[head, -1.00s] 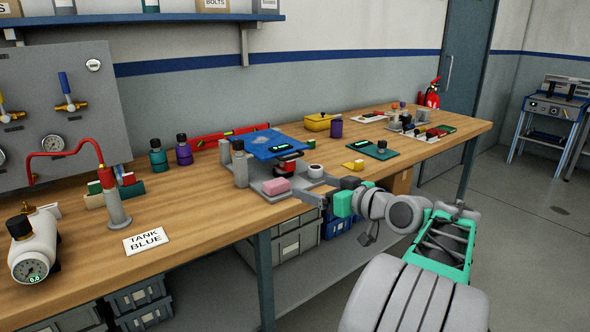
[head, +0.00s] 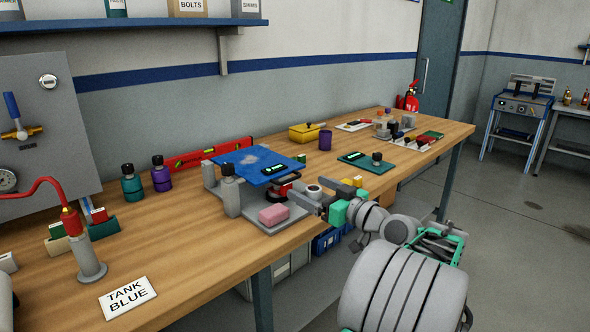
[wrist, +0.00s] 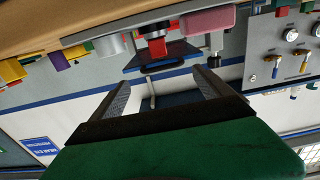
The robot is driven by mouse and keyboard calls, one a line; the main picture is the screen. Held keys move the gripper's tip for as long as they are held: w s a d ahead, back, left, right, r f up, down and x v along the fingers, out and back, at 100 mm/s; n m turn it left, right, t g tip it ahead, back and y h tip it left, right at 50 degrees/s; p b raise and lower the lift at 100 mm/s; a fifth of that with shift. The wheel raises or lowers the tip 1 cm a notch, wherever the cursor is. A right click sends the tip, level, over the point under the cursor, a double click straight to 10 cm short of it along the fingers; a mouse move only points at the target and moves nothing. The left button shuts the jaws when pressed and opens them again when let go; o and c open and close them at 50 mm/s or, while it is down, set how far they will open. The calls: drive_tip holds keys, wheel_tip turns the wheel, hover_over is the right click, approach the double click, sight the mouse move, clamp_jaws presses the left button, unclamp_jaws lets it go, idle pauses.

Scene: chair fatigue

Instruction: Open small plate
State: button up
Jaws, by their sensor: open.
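A blue plate (head: 249,164) sits raised above a grey base (head: 258,222) on the workbench. A small dark device with a lit green display (head: 281,169) is at its right edge. A red part (head: 278,192) shows under the plate, and a pink block (head: 273,215) lies on the base's front. My gripper (head: 308,192) is open and empty at the right front of this fixture. In the wrist view, which appears upside down, the blue plate (wrist: 150,60) and red part (wrist: 155,48) lie ahead of the spread fingers (wrist: 160,80). Contact cannot be told.
A grey post with a black knob (head: 230,190) stands at the base's left. A green board (head: 366,162) lies further right.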

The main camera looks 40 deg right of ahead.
drive_tip(key=w, duration=0.6)
drive_tip(key=shift+w+a+p, duration=0.1)
drive_tip(key=shift+a+p, duration=0.1)
drive_tip(key=shift+p, duration=0.2)
